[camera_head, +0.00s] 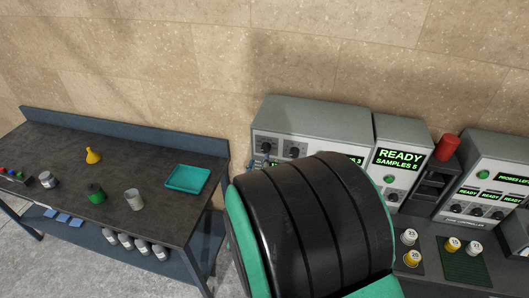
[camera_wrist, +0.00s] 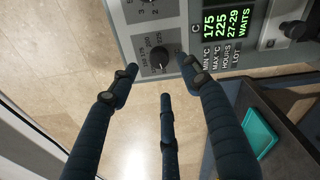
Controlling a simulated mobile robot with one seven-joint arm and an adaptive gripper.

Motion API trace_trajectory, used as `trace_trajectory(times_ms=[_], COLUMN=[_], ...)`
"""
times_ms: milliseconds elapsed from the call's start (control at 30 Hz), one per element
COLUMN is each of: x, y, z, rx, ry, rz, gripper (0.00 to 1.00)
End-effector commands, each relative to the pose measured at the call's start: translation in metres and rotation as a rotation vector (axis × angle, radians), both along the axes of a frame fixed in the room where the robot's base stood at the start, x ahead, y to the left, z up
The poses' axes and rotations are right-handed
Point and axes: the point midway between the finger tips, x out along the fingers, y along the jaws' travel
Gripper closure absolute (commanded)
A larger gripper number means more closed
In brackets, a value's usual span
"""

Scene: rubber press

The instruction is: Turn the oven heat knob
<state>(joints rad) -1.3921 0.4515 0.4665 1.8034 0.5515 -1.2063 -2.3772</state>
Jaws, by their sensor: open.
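The heat knob (camera_wrist: 158,59) is black and round, with a temperature scale marked from 150 to 225, on the grey oven panel (camera_wrist: 128,14) in the wrist view. My gripper (camera_wrist: 157,66) has its fingers spread open, with two fingertips to either side of the knob and a third finger below it in the picture. The fingers look apart from the knob; the depth is hard to judge. In the head view two black knobs, a left one (camera_head: 266,147) and a right one (camera_head: 293,152), show on the left grey unit. My arm hides my gripper there.
A green display (camera_wrist: 222,25) beside the knob reads 175, 225, 27-29 and WAITS. A dark table (camera_head: 135,173) with a teal tray (camera_head: 187,179), yellow funnel (camera_head: 93,156) and several containers stands left. More instruments and a red cylinder (camera_head: 447,147) stand right.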

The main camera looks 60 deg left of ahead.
Motion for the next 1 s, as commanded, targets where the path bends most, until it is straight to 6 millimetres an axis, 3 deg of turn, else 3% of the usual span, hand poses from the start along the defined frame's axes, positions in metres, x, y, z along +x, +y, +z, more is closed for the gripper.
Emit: trace_trajectory(times_ms=[500,1000], x=[0.043,0.048], y=[0.051,0.058], z=[0.001,0.000], rx=[0.001,0.000], ry=[-0.001,-0.001], rz=[0.000,0.001], gripper=[0.53,0.53])
